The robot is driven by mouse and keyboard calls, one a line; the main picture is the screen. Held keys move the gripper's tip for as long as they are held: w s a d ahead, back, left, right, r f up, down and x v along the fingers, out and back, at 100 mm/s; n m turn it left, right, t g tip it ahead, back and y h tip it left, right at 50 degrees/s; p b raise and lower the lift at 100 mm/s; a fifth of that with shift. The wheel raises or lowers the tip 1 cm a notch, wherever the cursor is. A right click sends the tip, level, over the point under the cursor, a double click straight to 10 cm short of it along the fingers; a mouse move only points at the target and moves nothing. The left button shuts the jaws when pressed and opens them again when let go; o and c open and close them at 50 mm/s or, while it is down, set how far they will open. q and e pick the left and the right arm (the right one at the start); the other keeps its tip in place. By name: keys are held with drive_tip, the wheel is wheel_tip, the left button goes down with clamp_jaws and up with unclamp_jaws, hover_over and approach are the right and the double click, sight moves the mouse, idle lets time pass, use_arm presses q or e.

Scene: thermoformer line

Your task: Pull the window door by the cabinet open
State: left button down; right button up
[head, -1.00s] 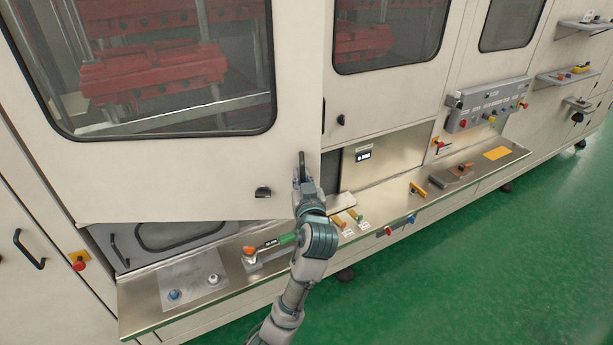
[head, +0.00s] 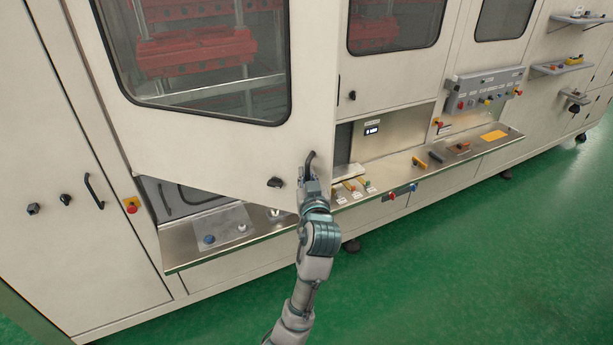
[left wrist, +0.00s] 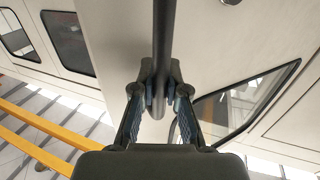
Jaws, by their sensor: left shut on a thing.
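The window door (head: 235,155) is a cream panel with a large rounded window, in the head view at upper left of the middle. It stands partly open, swung out from the machine. Its black bar handle (head: 310,160) is near the lower right corner. My left gripper (head: 306,174) is shut on this handle. In the left wrist view the handle (left wrist: 164,50) runs down between the fingers of the gripper (left wrist: 160,92). The cabinet (head: 65,150) with its own handle is left of the door. My right gripper is not in view.
A steel ledge (head: 190,254) with knobs runs below the door. A grey control box (head: 485,90) and small shelves (head: 562,67) stick out at the right. The green floor (head: 460,260) in front is clear.

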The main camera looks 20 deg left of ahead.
use_arm(q)
drive_tip(key=shift+d+r, duration=0.1)
drive_tip(key=shift+r, duration=0.2)
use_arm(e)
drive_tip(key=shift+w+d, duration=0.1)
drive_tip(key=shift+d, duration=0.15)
use_arm(q)
drive_tip(key=c, duration=1.2)
unclamp_jaws()
drive_tip(key=shift+c, duration=0.2)
drive_tip(key=shift+o, duration=0.3)
drive_tip(key=shift+s+d, duration=0.2)
drive_tip(key=shift+d+f, duration=0.1)
drive_tip(key=shift+d, duration=0.05)
drive_tip(key=v, duration=1.2)
drive_tip(key=shift+d, duration=0.15)
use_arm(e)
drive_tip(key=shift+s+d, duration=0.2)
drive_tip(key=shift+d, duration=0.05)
use_arm(q)
drive_tip(key=shift+w+a+f, duration=0.1)
drive_tip(key=shift+w+a, duration=0.05)
drive_tip(key=shift+a, duration=0.1)
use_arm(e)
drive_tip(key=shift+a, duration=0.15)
